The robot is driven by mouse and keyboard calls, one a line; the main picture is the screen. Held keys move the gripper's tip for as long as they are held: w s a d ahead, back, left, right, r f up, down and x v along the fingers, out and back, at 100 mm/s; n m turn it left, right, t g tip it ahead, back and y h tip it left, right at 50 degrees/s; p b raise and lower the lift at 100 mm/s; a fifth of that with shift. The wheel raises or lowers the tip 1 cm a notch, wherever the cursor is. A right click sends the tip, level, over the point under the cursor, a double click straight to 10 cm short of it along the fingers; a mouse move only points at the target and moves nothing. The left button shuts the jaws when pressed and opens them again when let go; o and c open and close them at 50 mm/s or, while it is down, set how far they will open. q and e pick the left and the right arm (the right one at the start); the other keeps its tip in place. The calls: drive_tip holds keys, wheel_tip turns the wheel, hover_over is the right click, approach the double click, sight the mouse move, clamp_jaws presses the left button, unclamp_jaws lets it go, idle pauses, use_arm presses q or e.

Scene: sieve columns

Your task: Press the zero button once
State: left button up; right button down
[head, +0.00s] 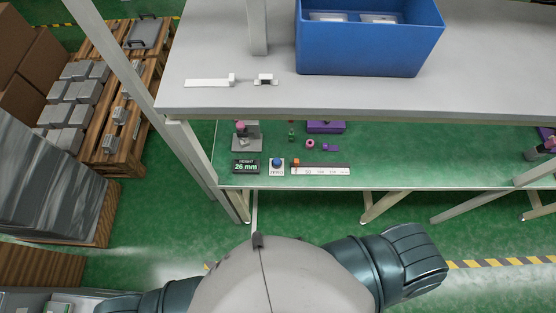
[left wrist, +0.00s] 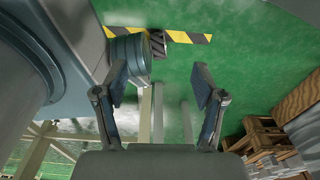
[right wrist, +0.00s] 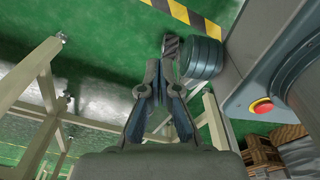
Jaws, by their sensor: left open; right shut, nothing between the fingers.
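The zero button is a blue round cap (head: 276,162) on a small white block labelled ZERO (head: 277,171), on the green worktop in the head view. Left of it stands a black display (head: 246,167) reading 26 mm. My left gripper (left wrist: 163,85) is open and empty in the left wrist view, over the floor. My right gripper (right wrist: 158,75) is shut with nothing in it in the right wrist view, beside table legs. Neither gripper shows in the head view, and both are away from the button.
A scale ruler (head: 322,171) with an orange piece lies right of the button. Behind are a grey stand (head: 246,142), a pink ring (head: 310,143) and purple parts (head: 325,127). A grey shelf (head: 350,93) with a blue bin (head: 368,55) overhangs the worktop. Pallets stand left.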

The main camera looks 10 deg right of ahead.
drive_tip(key=w+a+r+n+t+p, duration=0.1)
drive_tip(key=w+a+r+n+p, duration=0.1)
drive_tip(key=w+r, duration=0.65)
drive_tip(key=w+a+r+n+t+p, duration=0.15)
drive_tip(key=w+r, duration=0.35)
drive_tip(key=w, duration=0.6)
drive_tip(key=w+a+r+n+t+y+p, duration=0.1)
drive_tip(key=w+a+r+n, duration=0.25)
drive_tip(key=w+r, duration=0.45)
drive_tip(key=w+a+r+n+t+y+p, duration=0.1)
drive_tip(key=w+a+r+n, duration=0.3)
drive_tip(key=r, duration=0.8)
drive_tip(key=w+a+r+n+t+p, duration=0.1)
drive_tip(key=w+a+r+n+t, duration=0.15)
drive_tip(key=w+r+n, duration=0.55)
use_arm(q)
wheel_tip(320, 180, up, 7)
drive_tip(key=a+p, duration=0.1)
drive_tip(key=shift+w+a+r, duration=0.15)
drive_tip(key=shift+w+r, duration=0.05)
use_arm(e)
drive_tip(key=w+r+n+y, duration=0.1)
drive_tip(key=w+r+n, duration=0.4)
drive_tip(key=n, duration=0.4)
drive_tip(key=shift+w+d+n+t, duration=0.3)
drive_tip(key=shift+w+d+n, duration=0.1)
use_arm(q)
drive_tip(key=shift+f, duration=0.15)
use_arm(e)
drive_tip(key=shift+f, duration=0.2)
